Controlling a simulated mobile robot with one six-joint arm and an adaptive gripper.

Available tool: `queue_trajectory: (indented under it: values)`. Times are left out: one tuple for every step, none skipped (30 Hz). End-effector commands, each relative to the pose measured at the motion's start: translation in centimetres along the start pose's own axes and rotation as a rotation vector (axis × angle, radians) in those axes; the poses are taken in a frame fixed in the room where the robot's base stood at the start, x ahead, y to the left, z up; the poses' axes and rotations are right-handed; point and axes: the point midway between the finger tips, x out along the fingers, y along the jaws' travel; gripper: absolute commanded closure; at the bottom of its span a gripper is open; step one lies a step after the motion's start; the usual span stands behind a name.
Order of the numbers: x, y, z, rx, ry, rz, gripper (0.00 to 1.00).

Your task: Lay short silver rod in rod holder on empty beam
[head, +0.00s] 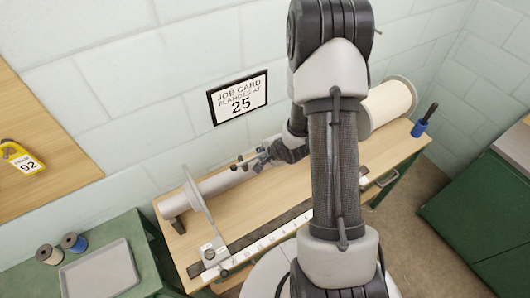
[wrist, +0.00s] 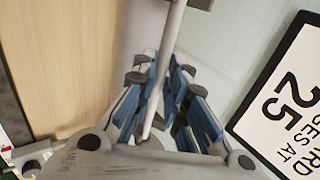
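The silver rod (wrist: 156,100) runs lengthwise between the blue-padded fingers of my gripper (wrist: 163,72) in the wrist view, with the fingers close against it on both sides. In the head view my gripper (head: 258,160) is over the back of the bench, just above the bare grey barrel of the empty beam (head: 222,182). The beam's disc flange (head: 203,200) stands at its left. The pale barrel also shows left of the fingers in the wrist view (wrist: 112,60). I cannot make out the rod holder clearly; my gripper and arm cover part of the beam.
A cream wound roll (head: 390,104) sits behind my arm at the right. A white scale (head: 262,244) and dark rail run along the bench front. The job card (head: 240,98) on the wall reads 25.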

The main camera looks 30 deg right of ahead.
Motion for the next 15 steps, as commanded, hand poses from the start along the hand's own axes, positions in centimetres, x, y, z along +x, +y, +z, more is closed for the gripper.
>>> queue_trajectory:
  values:
    - [-0.01,-0.01,0.00,0.000,0.000,0.000,0.81]
    - [-0.01,-0.01,0.00,0.000,0.000,0.000,0.79]
    - [-0.01,-0.01,0.00,0.000,0.000,0.000,0.77]
    - [-0.01,-0.01,0.00,0.000,0.000,0.000,0.74]
    - [-0.01,0.00,0.00,0.000,0.000,0.000,0.72]
    - [-0.01,0.00,0.00,0.000,0.000,0.000,0.70]
    - [-0.01,0.00,0.00,0.000,0.000,0.000,0.68]
    - [-0.01,0.00,0.00,0.000,0.000,0.000,0.66]
    - [-0.01,0.00,0.00,0.000,0.000,0.000,0.66]
    - [-0.01,0.00,0.01,0.000,0.000,0.000,0.66]
    - [-0.01,0.00,0.00,0.000,0.000,0.000,0.66]
    - [-0.01,0.00,0.00,0.000,0.000,0.000,0.66]
    - [-0.01,0.01,0.01,0.000,0.000,0.000,0.66]
    - [-0.01,0.01,0.00,0.000,0.000,0.000,0.66]
    - [-0.01,0.04,0.01,0.000,0.000,0.001,0.66]
